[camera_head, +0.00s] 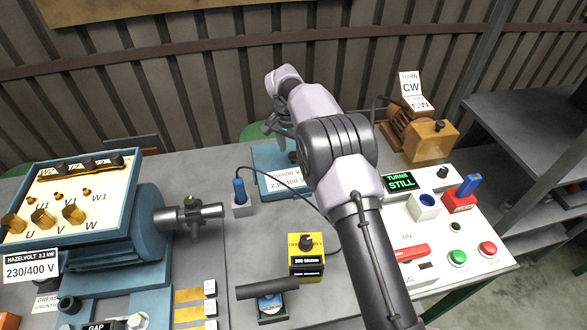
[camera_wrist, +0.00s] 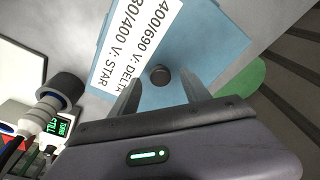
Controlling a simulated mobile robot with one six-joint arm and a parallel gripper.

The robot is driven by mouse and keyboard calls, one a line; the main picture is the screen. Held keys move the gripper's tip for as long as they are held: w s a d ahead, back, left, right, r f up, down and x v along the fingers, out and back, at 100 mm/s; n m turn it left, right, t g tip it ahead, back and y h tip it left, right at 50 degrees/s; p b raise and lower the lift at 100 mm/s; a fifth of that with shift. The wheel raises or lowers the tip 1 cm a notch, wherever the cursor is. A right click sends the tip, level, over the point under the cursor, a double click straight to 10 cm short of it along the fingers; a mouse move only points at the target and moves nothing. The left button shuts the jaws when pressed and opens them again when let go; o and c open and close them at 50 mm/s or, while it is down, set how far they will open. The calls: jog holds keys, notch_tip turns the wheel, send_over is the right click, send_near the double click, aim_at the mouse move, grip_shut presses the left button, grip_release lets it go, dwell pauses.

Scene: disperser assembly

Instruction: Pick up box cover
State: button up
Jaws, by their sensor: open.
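The box cover (camera_head: 266,156) is a flat blue plate on the grey table, partly hidden behind my arm in the head view. In the wrist view the cover (camera_wrist: 212,42) fills the upper middle, with a white label reading STAR and DELTA voltages and a dark round knob (camera_wrist: 160,75). My gripper (camera_wrist: 162,82) is open above the cover. Its two fingers stand on either side of the knob in the picture, with nothing held. I cannot tell how far the fingertips are above the knob. In the head view my gripper (camera_head: 284,138) is mostly hidden by the arm.
The blue motor with its open terminal box (camera_head: 70,200) stands at left. A blue probe in a grey holder (camera_head: 241,198) trails a cable near the cover. A yellow tester (camera_head: 307,258) is in front, and the white control panel (camera_head: 450,225) is at right.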

jog(key=shift+w+f, duration=0.15)
jog(key=shift+f, duration=0.35)
jog(key=shift+r, duration=0.15)
jog(key=shift+c, duration=0.6)
grip_shut()
